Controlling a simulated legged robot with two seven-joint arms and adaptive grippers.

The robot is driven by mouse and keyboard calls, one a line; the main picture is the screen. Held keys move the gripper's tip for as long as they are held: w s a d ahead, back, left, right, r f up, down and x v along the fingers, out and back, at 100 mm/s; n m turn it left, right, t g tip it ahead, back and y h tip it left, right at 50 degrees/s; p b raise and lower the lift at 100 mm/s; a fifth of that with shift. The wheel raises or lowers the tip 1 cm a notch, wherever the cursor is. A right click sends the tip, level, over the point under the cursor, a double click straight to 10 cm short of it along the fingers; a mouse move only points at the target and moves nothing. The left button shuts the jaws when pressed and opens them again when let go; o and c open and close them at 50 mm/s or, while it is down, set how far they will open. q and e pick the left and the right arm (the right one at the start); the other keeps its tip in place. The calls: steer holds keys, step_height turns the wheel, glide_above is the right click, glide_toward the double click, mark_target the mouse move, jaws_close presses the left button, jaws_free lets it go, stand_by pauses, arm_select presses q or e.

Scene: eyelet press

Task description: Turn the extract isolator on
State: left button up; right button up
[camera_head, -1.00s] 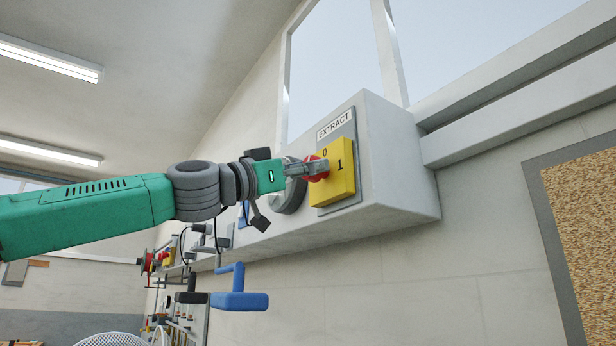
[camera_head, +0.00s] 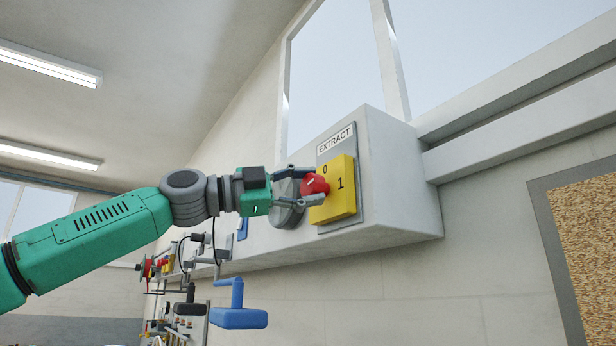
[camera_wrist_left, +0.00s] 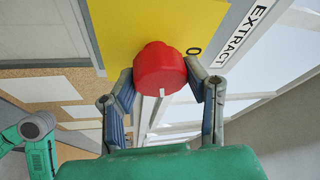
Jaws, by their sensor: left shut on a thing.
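The extract isolator is a yellow plate (camera_head: 341,190) marked 0 and 1, with a red rotary knob (camera_head: 314,185), under an EXTRACT label (camera_head: 335,138). My left gripper (camera_head: 310,184) is shut on the red knob, one finger above it and one below in the head view. In the left wrist view the red knob (camera_wrist_left: 160,70) sits between the tips of my left gripper (camera_wrist_left: 160,82). A short white mark shows on the knob's face; which numeral it points to I cannot tell. The 0 is beside the knob, and the 1 is hidden in the wrist view.
A blue handled tool (camera_head: 238,312) hangs below the box. A cork board (camera_head: 588,240) is on the wall at right. The space before the box is clear.

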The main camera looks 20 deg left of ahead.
arm_select(q)
steer(key=shift+w+m+g+y+p, duration=0.1)
steer(key=shift+m+g+y+p, duration=0.2)
steer(key=shift+m+p, duration=0.7)
steer(key=shift+f+m, duration=0.1)
steer(key=shift+m, duration=0.3)
steer(key=o, duration=1.2)
steer(key=shift+w, duration=0.1)
steer(key=shift+c, duration=0.2)
steer(key=shift+w+f, duration=0.1)
steer(key=shift+w, duration=0.05)
steer(key=shift+s+a, duration=0.2)
steer(key=v, duration=1.1)
steer(key=shift+a, duration=0.45)
steer(key=shift+w+d, duration=0.1)
steer(key=shift+w, duration=0.05)
